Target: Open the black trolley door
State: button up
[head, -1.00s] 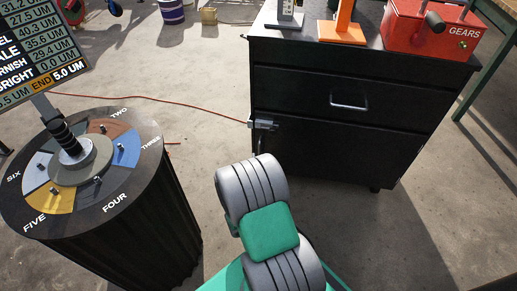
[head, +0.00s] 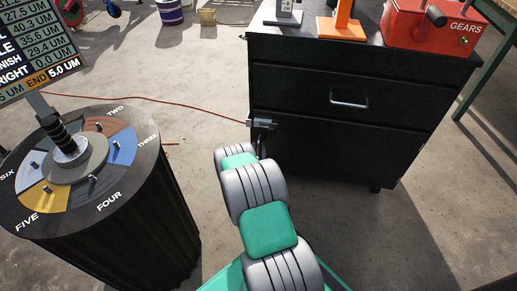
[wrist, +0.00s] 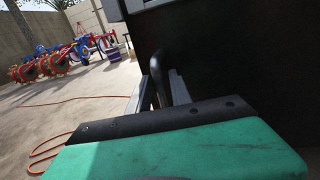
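The black trolley (head: 340,110) stands right of centre in the head view, with a drawer above and its door (head: 330,150) below, closed. A grey latch-like block (head: 262,122) sits at the door's upper left, with a dark upright handle (head: 263,147) under it. In the wrist view the black curved handle (wrist: 157,80) rises beyond my green gripper body. My gripper (wrist: 160,92) has its pale fingers on either side of the handle, seemingly apart; contact is unclear. My arm hides most of the gripper in the head view.
A round black drum (head: 110,220) with a numbered coloured top stands at left, clear of my arm. An orange cable (head: 190,106) crosses the floor. A red gears box (head: 430,25) and orange stand (head: 341,25) sit on the trolley. Floor right of my arm is clear.

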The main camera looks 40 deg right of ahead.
grip_shut()
dwell(1.1)
